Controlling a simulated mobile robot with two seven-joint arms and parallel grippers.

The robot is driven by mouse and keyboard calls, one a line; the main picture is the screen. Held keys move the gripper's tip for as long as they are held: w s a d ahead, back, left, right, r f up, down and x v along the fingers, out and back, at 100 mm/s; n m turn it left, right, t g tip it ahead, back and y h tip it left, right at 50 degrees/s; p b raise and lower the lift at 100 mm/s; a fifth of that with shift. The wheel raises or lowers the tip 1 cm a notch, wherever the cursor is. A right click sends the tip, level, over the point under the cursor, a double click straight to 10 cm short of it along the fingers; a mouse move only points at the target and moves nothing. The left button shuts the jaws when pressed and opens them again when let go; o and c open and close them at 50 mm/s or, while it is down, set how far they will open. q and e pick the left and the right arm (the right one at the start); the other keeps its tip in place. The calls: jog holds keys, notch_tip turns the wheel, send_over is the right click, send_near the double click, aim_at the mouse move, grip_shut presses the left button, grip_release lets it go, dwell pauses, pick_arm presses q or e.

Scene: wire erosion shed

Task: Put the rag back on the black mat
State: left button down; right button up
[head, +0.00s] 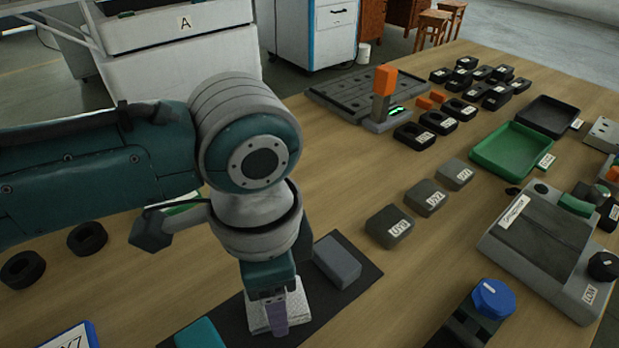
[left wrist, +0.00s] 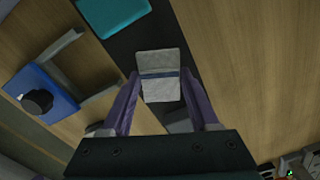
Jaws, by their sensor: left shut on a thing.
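My left gripper (head: 275,325) points down over the black mat (head: 355,285) and is shut on the rag. The rag (head: 300,305) is pale grey and shows on both sides of the finger in the head view. In the left wrist view the rag (left wrist: 160,62) lies between the two purple fingers, with a dark blue-grey stripe across it. The black mat (left wrist: 122,48) shows behind it. I cannot tell whether the rag touches the mat. My right gripper is not in view.
A grey block (head: 338,262) sits on the mat to the right of the rag, and a teal object (head: 200,335) is to its left. Labelled grey blocks (head: 390,226), a green tray (head: 512,148) and a grey device (head: 540,250) stand further right. Bare wood lies right of the mat.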

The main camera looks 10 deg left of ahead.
pick_arm(q)
jog(key=shift+c, duration=0.7)
grip_release()
jog(key=shift+f, duration=0.1)
notch_tip(320, 180, up, 12)
jog(key=p, duration=0.4)
jog(key=s+d+f+n+t+h, duration=0.1)
jog(key=s+d+n+h, duration=0.2)
jog(key=s+d, duration=0.15)
jog(key=s+a+n+t+y, duration=0.1)
jog(key=s+a+n, duration=0.2)
jog(key=a, duration=0.4)
jog(key=s+a+n+t+y, duration=0.1)
jog(key=s+a+n, duration=0.3)
jog(key=a, duration=0.2)
jog(key=shift+s+a+t+y, duration=0.3)
jog(key=shift+a+y, duration=0.05)
jog(key=shift+y, duration=0.05)
notch_tip(320, 180, up, 51)
jog(key=p, duration=5.1)
